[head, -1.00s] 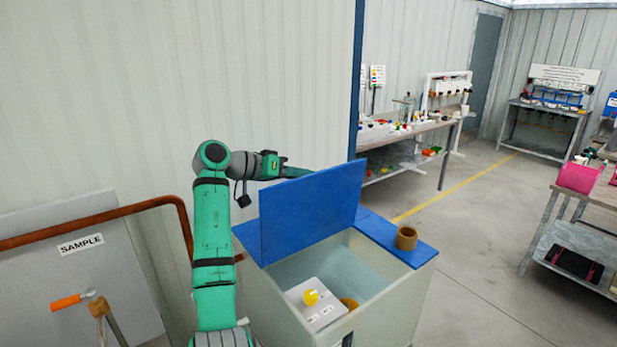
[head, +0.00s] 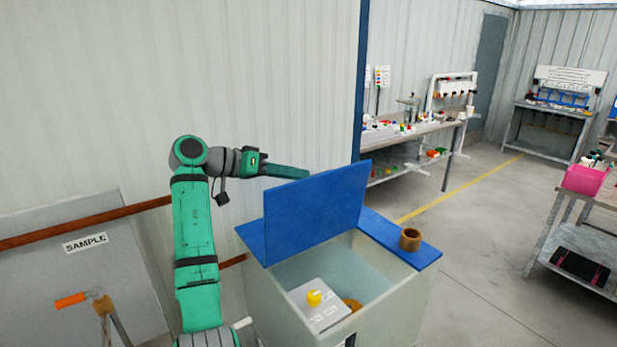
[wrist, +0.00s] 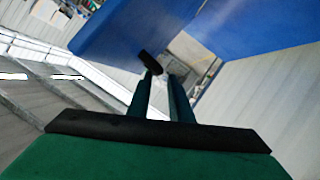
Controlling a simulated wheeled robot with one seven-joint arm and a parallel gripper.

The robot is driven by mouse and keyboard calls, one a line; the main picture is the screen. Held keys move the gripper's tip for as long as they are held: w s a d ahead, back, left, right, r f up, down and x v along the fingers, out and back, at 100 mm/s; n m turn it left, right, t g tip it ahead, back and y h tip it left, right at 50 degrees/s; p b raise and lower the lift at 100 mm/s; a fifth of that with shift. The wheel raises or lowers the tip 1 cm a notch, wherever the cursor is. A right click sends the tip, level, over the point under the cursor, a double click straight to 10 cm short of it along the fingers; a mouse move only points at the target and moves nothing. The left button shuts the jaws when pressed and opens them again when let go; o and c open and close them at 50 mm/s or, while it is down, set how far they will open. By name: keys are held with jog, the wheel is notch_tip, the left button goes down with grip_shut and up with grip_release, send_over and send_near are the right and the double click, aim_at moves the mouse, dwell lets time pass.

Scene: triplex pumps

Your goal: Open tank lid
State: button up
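The blue tank lid (head: 315,215) stands raised and tilted upright on the grey-white tank (head: 390,300), whose inside is exposed. The lid also fills the top of the wrist view (wrist: 240,25). My gripper (head: 305,173) is at the lid's upper left edge, in front of the wall; I cannot tell whether it touches the lid. In the wrist view its two fingers (wrist: 163,85) are apart with a gap between them, and nothing is clearly held. A small black piece shows by the left fingertip; I cannot tell what it belongs to.
A brown cup-like part (head: 410,239) stands on the tank's blue fixed top. A copper pipe (head: 90,222) runs along the wall at left.

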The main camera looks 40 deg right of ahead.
jog(key=shift+v, duration=2.45)
